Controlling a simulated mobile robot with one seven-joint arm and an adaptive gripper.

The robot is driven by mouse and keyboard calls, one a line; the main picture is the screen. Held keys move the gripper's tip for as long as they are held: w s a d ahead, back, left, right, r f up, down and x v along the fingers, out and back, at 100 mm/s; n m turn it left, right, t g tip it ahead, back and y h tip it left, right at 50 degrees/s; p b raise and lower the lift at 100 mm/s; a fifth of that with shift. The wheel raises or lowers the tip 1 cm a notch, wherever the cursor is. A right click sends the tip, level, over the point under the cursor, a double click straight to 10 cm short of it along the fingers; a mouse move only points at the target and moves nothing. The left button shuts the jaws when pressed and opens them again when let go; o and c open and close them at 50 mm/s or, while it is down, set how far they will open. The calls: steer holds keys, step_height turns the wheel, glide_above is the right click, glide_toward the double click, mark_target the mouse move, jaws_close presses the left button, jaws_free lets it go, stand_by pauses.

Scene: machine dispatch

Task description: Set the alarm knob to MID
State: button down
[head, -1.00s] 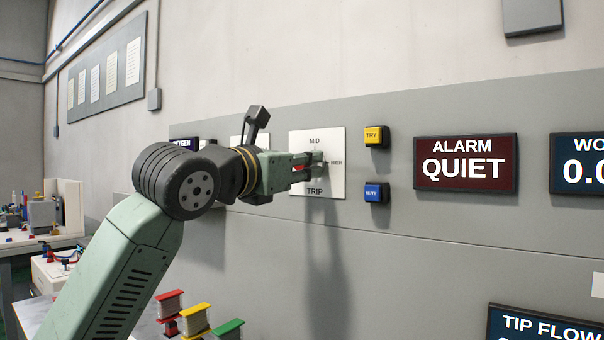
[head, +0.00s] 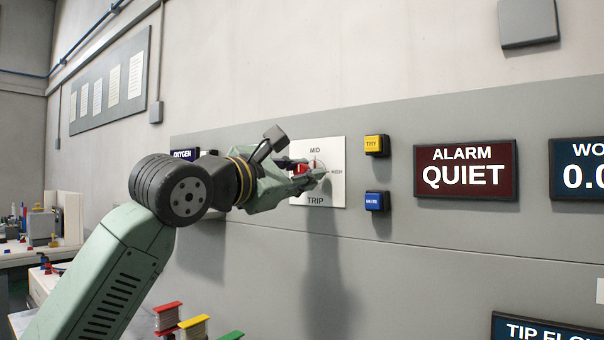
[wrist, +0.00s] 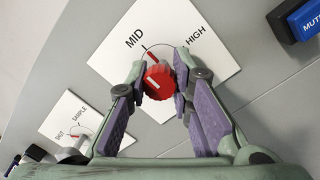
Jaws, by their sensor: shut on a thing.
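The alarm knob is a red ribbed dial (wrist: 159,82) on a white plate (wrist: 210,25) with MID and HIGH printed above it in the wrist view. In the head view, the plate (head: 335,195) shows MID at the top, HIGH at the right and TRIP at the bottom. My gripper (wrist: 160,72) has its purple-padded fingers on both sides of the knob and is shut on it. In the head view, my gripper (head: 318,175) reaches the plate from the left, rolled at a tilt, and hides much of the knob. I cannot tell clearly where the knob's pointer stands.
A yellow TRY button (head: 373,145) and a blue MUTE button (head: 376,201) sit close right of the plate. The alarm display (head: 465,172) reads QUIET. A second white plate with a knob (wrist: 72,122) is at the left in the wrist view. Coloured spools (head: 194,326) stand below.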

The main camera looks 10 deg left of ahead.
stand_by(0.4)
steer(key=c, duration=1.4)
jaws_free()
steer(key=v, duration=1.2)
